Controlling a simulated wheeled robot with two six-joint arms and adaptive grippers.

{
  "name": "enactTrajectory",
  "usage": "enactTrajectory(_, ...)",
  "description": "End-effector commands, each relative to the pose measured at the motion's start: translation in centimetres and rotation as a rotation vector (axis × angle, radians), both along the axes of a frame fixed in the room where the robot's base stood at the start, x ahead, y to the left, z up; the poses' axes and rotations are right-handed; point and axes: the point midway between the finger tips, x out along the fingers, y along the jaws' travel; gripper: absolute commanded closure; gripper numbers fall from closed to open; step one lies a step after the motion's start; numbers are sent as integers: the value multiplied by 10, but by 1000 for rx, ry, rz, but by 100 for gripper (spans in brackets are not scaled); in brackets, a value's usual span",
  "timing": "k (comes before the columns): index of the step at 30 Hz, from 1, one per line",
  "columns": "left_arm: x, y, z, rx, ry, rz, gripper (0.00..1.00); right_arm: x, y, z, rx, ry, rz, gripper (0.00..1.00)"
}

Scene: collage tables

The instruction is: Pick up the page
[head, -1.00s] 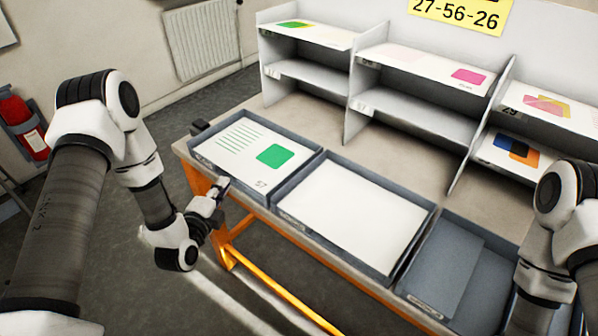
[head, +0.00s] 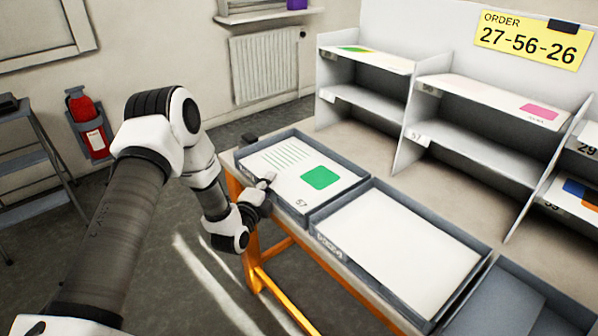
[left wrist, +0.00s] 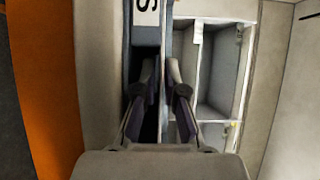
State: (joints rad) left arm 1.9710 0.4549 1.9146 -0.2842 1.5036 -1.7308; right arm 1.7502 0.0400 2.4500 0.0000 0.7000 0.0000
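A white page (head: 290,168) with green lines, a green rounded square and the number 57 lies in the left grey tray (head: 338,192) on the table. A blank white sheet (head: 405,245) lies in the middle tray. My left gripper (head: 268,181) is at the front wall of the left tray, by the page's near edge. In the left wrist view its two fingers (left wrist: 161,75) stand a little apart, with the tray's edge between or beyond them. I cannot tell whether they touch the page. My right gripper is out of view.
A grey shelf unit (head: 408,115) with printed pages on its upper boards stands behind the trays. A yellow order sign (head: 531,40) reads 27-56-26. A third grey tray (head: 497,305) is at the lower right. The table's orange frame (head: 262,265) is below my left gripper.

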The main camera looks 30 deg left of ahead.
Motion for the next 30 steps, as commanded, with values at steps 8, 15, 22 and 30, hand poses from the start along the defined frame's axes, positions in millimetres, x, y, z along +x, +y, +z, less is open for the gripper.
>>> enactTrajectory(8,-1,0,0,0,0,0,100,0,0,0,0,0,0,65)
enactTrajectory(15,-1,0,0,0,0,0,100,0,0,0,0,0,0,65)
enactTrajectory(22,-1,0,14,-2,-2,1,100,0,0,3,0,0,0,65)
enactTrajectory(30,-23,-5,37,-4,5,1,100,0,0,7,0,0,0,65)
